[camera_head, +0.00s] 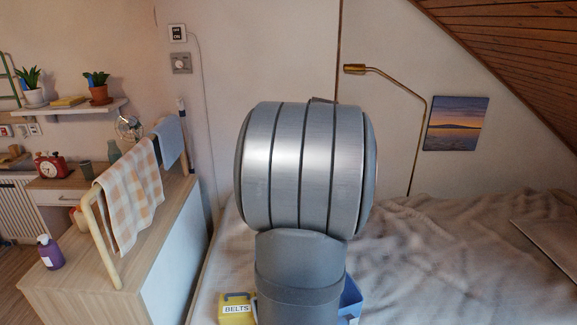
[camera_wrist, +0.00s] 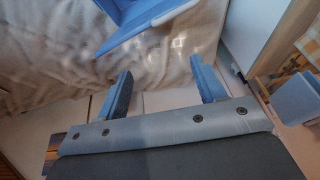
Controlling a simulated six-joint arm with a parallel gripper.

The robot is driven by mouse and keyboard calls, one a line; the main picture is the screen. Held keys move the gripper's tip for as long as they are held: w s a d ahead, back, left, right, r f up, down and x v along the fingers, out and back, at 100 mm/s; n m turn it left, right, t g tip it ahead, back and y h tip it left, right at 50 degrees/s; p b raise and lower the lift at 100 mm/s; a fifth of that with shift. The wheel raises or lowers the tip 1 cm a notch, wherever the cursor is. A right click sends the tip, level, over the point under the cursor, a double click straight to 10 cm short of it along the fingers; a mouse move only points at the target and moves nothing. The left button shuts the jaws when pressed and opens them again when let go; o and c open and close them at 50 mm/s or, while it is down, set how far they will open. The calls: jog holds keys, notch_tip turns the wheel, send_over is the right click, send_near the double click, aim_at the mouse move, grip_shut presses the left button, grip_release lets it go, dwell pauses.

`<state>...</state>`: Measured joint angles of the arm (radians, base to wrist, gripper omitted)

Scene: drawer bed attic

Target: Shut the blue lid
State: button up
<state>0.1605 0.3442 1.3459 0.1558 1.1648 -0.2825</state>
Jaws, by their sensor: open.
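A blue box-like object (camera_head: 350,298) shows at the bottom of the head view, on the bed behind my arm, which hides most of it. In the wrist view a blue panel with a raised edge (camera_wrist: 150,22) lies at the top, cut off by the frame. I cannot tell how much of it is lid and how much is box. My gripper (camera_wrist: 160,66) is open and empty, with its fingers apart and the blue panel beyond their tips. No contact between them shows. In the head view my gripper is hidden behind my arm.
A yellow box labelled BELTS (camera_head: 237,310) sits left of the blue object. A wooden cabinet (camera_head: 165,265) with a rail (camera_head: 105,235) and checked towel (camera_head: 130,195) stands left. A brass lamp (camera_head: 420,130) is behind.

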jog(key=w+a+n, duration=0.1)
jog(key=w+a, duration=0.1)
jog(key=w+a+f+n, duration=0.1)
jog(key=w+a, duration=0.1)
jog(key=shift+a+f, duration=0.2)
jog(key=shift+a, duration=0.05)
jog(key=c, duration=1.1)
jog(key=shift+w+f+n, duration=0.15)
jog(key=shift+f+n, duration=0.1)
jog(key=shift+n, duration=0.05)
grip_shut()
notch_tip(320, 180, down, 10)
jog(key=shift+w+f, duration=0.1)
jog(key=shift+s+d+f, duration=0.1)
jog(key=shift+s+f, duration=0.2)
jog(key=shift+s, duration=0.2)
